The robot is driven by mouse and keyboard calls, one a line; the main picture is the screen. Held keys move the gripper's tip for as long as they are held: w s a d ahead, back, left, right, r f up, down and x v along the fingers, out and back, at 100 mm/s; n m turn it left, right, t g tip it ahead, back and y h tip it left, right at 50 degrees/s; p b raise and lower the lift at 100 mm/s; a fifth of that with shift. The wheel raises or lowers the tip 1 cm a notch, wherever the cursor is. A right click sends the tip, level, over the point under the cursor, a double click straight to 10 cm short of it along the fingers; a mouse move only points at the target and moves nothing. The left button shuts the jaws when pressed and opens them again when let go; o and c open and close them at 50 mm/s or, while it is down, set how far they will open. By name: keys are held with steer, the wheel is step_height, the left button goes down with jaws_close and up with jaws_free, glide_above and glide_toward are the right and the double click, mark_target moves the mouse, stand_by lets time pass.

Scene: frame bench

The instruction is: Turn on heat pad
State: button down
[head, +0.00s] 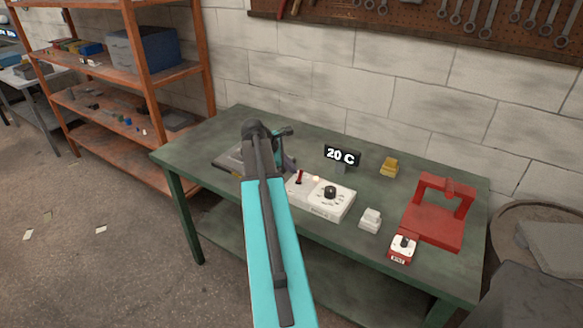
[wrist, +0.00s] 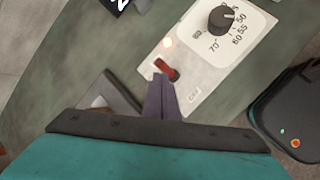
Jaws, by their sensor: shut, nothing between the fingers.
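A white control box (head: 322,207) sits on the green bench. It has a red lever switch (head: 299,177), a black dial (head: 330,192) and a small pale light (head: 316,179). The display (head: 342,155) behind it reads 20 C. A flat grey plate, perhaps the heat pad (head: 228,160), lies left of the box, partly hidden by my arm. My gripper (wrist: 158,80) is shut and empty. In the wrist view its tips are right at the red switch (wrist: 168,72), on its near-left side; I cannot tell whether they touch. The box also shows there (wrist: 193,65).
Right of the box are a small white block (head: 371,219), a yellow block (head: 389,167), a red frame stand (head: 438,212) and a red-and-white switch box (head: 402,247). An orange shelf (head: 150,85) stands left of the bench (head: 255,118).

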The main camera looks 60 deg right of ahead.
steer(key=shift+r+p, duration=0.6)
steer(key=shift+r, duration=0.15)
steer(key=w+r+b, duration=0.1)
steer(key=w+r, duration=0.4)
steer(key=r, duration=0.5)
steer(key=shift+w+d+r+b, duration=0.15)
steer(key=shift+w+d+b, duration=0.05)
steer(key=shift+d+b, duration=0.25)
stand_by(0.7)
